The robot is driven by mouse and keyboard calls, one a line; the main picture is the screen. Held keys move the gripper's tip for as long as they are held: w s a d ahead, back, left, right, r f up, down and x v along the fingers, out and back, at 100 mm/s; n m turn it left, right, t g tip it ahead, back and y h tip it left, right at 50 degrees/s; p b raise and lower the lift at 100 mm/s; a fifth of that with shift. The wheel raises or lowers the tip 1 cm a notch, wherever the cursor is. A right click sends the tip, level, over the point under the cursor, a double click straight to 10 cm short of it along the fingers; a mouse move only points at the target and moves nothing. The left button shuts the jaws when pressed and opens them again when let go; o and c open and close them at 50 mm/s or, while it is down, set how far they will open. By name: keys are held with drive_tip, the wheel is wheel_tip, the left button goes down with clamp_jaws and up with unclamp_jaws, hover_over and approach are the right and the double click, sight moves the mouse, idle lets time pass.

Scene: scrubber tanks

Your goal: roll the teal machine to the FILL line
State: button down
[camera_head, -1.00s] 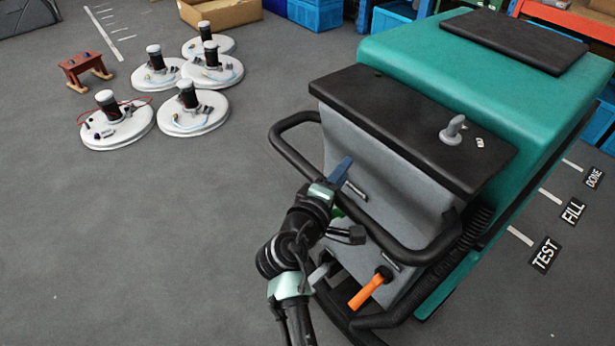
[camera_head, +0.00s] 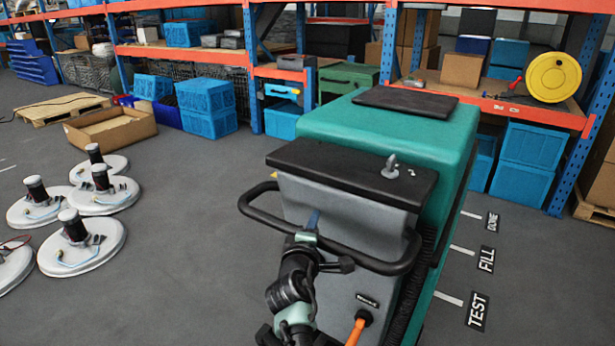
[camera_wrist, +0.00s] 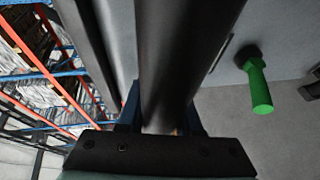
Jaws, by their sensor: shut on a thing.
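The teal machine (camera_head: 400,135) stands upright on the floor, with a grey rear panel and a black top ledge. Its black loop handle (camera_head: 345,258) faces me. My gripper (camera_head: 312,222) is shut on this handle; the wrist view shows its blue fingers on both sides of the black bar (camera_wrist: 185,60). The white FILL line (camera_head: 462,250) and its label (camera_head: 487,259) lie on the floor right of the machine, between the TEST line (camera_head: 448,298) and the DONE line (camera_head: 471,214). The machine's underside and wheels are hidden. A green knob (camera_wrist: 258,88) shows beside the bar.
Several white round discs with dark motors (camera_head: 83,240) lie on the floor at left. A cardboard box (camera_head: 110,132) stands behind them. Shelving (camera_head: 180,53) with blue bins (camera_head: 207,106) runs across the back. Floor between the discs and machine is clear.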

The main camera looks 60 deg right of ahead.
drive_tip(key=shift+w+d+r, duration=0.1)
drive_tip(key=shift+r, duration=0.15)
drive_tip(key=shift+a+r, duration=0.15)
drive_tip(key=shift+a, duration=0.05)
drive_tip(key=c, duration=0.6)
unclamp_jaws()
drive_tip(key=p+v, duration=0.1)
drive_tip(key=v, duration=1.2)
drive_tip(key=shift+f, duration=0.2)
